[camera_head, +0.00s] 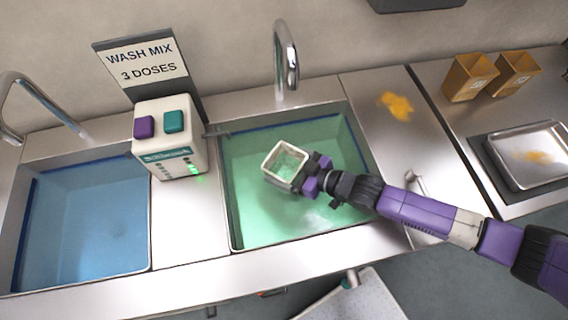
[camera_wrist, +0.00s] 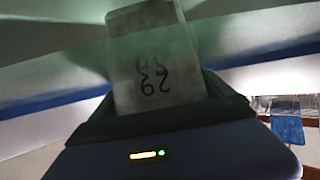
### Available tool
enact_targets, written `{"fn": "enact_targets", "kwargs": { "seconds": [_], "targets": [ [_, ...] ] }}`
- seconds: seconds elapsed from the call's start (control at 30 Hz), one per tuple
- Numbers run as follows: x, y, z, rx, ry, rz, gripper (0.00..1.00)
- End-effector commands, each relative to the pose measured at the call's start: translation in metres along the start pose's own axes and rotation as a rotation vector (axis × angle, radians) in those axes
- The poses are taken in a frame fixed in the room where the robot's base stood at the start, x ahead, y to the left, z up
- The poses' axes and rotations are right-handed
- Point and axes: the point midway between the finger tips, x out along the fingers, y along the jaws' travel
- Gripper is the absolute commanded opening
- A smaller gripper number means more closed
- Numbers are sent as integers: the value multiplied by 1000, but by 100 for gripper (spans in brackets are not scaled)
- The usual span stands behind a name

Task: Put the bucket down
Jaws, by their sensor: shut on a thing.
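A small white square bucket (camera_head: 279,171) with an open top is held over the right sink (camera_head: 240,236), which has green liquid in it. The bucket is slightly tilted in the picture, and its inside looks greenish. My gripper (camera_head: 312,178) is shut on the bucket's right side. In the wrist view the bucket (camera_wrist: 152,50) shows a pale face with upside-down marks like "29", between the dark jaws of my gripper (camera_wrist: 155,115). I cannot tell how far its bottom is from the liquid.
The left sink (camera_head: 85,215) holds blue liquid. A dispenser (camera_head: 168,135) with purple and teal buttons stands between the sinks, before a "WASH MIX 3 DOSES" sign (camera_head: 146,65). Right counter: an orange spill (camera_head: 396,105), two brown containers (camera_head: 468,77) and a metal tray (camera_head: 530,175).

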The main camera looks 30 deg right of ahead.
Motion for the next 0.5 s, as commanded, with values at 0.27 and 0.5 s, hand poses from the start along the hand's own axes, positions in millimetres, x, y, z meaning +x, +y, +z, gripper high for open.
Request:
{"fn": "enact_targets", "kwargs": {
  "seconds": [0.27, 0.5],
  "targets": [
    [1, 0, 1, -1, 4, -1, 26],
    [4, 0, 7, 0, 4, -1, 26]
  ]
}}
